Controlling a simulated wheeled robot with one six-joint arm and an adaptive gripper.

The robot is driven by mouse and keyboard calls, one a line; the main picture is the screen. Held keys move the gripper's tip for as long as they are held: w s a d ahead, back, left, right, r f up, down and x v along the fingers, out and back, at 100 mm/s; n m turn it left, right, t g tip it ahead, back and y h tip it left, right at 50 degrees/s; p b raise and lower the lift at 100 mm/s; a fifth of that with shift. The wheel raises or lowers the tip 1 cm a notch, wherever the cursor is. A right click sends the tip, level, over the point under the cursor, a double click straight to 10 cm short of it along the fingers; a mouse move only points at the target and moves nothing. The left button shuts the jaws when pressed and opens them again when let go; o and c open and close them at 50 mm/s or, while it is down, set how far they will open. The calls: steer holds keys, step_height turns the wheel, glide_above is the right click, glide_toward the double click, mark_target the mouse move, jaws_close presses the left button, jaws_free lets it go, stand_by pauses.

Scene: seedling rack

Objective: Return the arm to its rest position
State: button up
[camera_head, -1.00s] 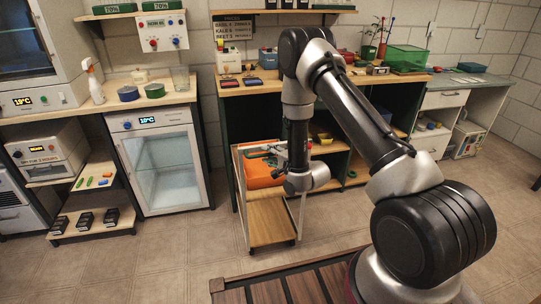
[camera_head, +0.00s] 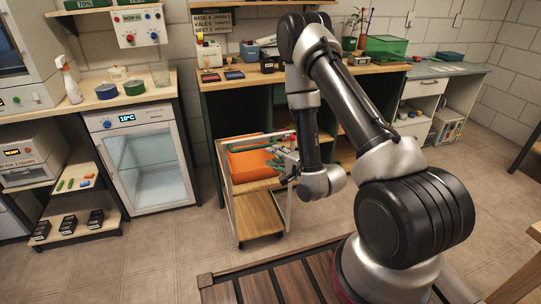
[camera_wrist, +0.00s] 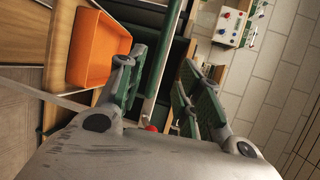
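My arm (camera_head: 345,95) is raised and bent, its forearm hanging down in front of the wooden bench. My gripper (camera_head: 280,160) points left beside an orange bin on a small trolley in the head view. In the wrist view my gripper (camera_wrist: 160,62) has its two green-padded fingers spread apart with nothing held between them. The orange bin (camera_wrist: 98,48) lies to the left of the fingers there and looks empty. It also shows in the head view (camera_head: 250,165), partly behind the trolley frame.
The trolley (camera_head: 258,215) stands close to my gripper. A glass-door fridge (camera_head: 148,165) stands at left. The wooden bench (camera_head: 225,82) behind bears small trays and a green crate (camera_head: 386,47). A slatted wooden platform (camera_head: 270,285) is beside my base. Floor (camera_head: 185,240) at front left is clear.

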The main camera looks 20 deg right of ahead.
stand_by(0.4)
steer(key=s+d+f+n+g+h, duration=0.15)
steer(key=s+f+n+g, duration=0.4)
steer(key=f, duration=0.55)
steer(key=s+d+n+g+h, duration=0.3)
steer(key=s+d+n+g, duration=0.15)
steer(key=s+g, duration=0.2)
steer(key=s+d+r+n, duration=0.1)
steer(key=s+r, duration=0.5)
steer(key=r, duration=0.8)
steer(key=s+d+r+n+t+h, duration=0.1)
steer(key=s+r, duration=0.5)
steer(key=r, duration=0.8)
steer(key=s+d+r+n, duration=0.2)
steer(key=s+r, duration=0.5)
steer(key=r, duration=0.7)
steer(key=shift+t+h, duration=0.35)
steer(key=shift+t, duration=0.05)
